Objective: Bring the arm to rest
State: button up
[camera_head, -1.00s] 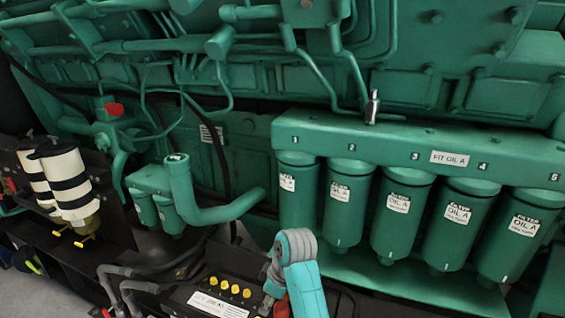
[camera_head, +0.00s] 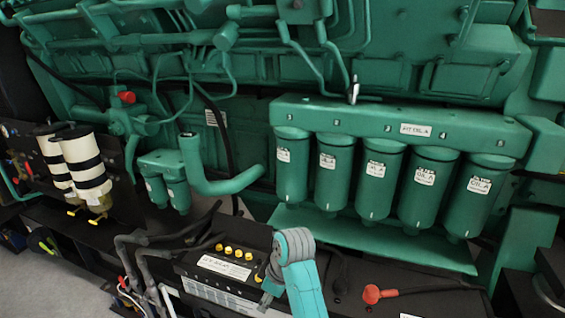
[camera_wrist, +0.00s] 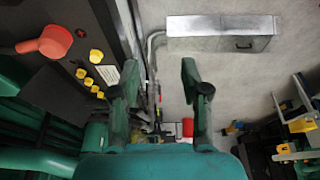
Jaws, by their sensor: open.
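My arm (camera_head: 297,275), teal with a grey ribbed joint, rises from the bottom edge of the head view, in front of the black battery. My gripper (camera_wrist: 160,80) shows in the wrist view with its two green fingers spread apart. Nothing is between the fingers; grey floor shows through the gap. The fingertips are hard to make out in the head view.
A black battery (camera_head: 222,267) with yellow caps is close beside my arm. A red terminal cover (camera_head: 372,293) lies to its right. Green oil filters (camera_head: 330,170) hang behind. The wrist view shows a metal box (camera_wrist: 220,35) on the floor and a dark rack (camera_wrist: 290,135) at right.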

jog(key=s+d+f+m+t, duration=0.2)
jog(key=s+d+f, duration=0.25)
jog(key=f, duration=0.35)
jog(key=s+d+f+m+t, duration=0.25)
jog(key=s+f, duration=0.25)
jog(key=f, duration=0.3)
jog(key=s+d+f+m+t, duration=0.1)
jog(key=s+d+f+m, duration=0.1)
jog(key=s+d, duration=0.3)
jog(key=s+d+f+m+t, duration=0.1)
jog(key=s+d+f+m, duration=0.15)
jog(key=s, duration=0.45)
jog(key=s+d+r+m+t+h, duration=0.1)
jog(key=s+d+r+t, duration=0.15)
jog(key=s, duration=0.45)
jog(key=s+d+r+m+t+h, duration=0.1)
jog(key=s+d+r, duration=0.25)
jog(key=s, duration=0.35)
jog(key=s+d+r+m+t+h, duration=0.1)
jog(key=s+d+r+m+t, duration=0.1)
jog(key=s+r, duration=1)
notch_tip(320, 180, up, 4)
jog(key=shift+s+f+m+t, duration=0.1)
jog(key=shift+s+m+t, duration=0.3)
jog(key=shift+t, duration=0.3)
jog(key=shift+a, duration=0.15)
